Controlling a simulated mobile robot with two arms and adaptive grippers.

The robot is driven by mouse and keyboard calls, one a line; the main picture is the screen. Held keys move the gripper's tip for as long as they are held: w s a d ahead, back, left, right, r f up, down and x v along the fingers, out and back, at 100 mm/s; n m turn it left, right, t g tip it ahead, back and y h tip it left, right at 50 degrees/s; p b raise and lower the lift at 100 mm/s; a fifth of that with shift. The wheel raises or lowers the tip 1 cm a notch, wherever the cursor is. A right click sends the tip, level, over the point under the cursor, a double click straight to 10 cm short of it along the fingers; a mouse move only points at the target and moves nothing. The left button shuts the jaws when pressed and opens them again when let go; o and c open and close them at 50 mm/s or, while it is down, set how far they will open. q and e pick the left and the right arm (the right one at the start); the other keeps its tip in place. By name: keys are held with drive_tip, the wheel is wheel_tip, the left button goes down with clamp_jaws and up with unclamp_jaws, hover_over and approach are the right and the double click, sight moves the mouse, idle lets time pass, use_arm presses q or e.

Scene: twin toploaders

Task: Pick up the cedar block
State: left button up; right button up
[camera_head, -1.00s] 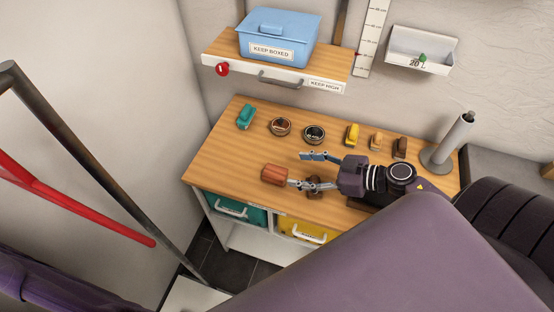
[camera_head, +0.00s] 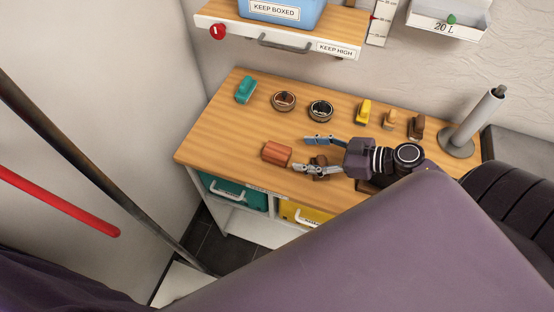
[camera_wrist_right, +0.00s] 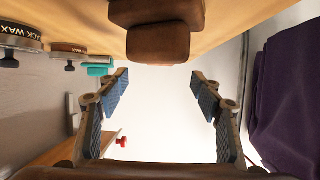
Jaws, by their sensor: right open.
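The cedar block appears to be the reddish-brown block (camera_head: 276,153) lying near the front left of the wooden worktop (camera_head: 225,125). My right gripper (camera_head: 305,153) is open and empty, low over the worktop just right of the block, with its fingers pointing left. Its near fingertip is close to the block; I cannot tell if they touch. My left gripper is not in view.
A teal item (camera_head: 246,89), two round tins (camera_head: 284,100) (camera_head: 320,111), a yellow item (camera_head: 363,111), two brown brushes (camera_head: 389,119) (camera_head: 416,127) and a grey post (camera_head: 473,121) stand along the back. A shelf (camera_head: 345,34) hangs above. The worktop's left part is clear.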

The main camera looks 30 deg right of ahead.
sight(283, 152)
drive_tip(key=shift+w+a+f+b, duration=0.55)
drive_tip(key=shift+f, duration=0.1)
drive_tip(key=shift+w+a+f, duration=0.15)
drive_tip(key=shift+w+a, duration=0.15)
drive_tip(key=shift+w, duration=0.15)
drive_tip(key=b+x, duration=0.3)
drive_tip(key=x, duration=0.1)
drive_tip(key=shift+w+a+f, duration=0.1)
drive_tip(key=shift+w+a, duration=0.1)
drive_tip(key=shift+w, duration=0.1)
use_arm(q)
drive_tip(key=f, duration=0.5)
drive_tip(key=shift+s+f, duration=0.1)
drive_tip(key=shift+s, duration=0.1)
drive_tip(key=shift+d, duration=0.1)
use_arm(e)
drive_tip(key=shift+c, duration=0.3)
drive_tip(key=c, duration=1.2)
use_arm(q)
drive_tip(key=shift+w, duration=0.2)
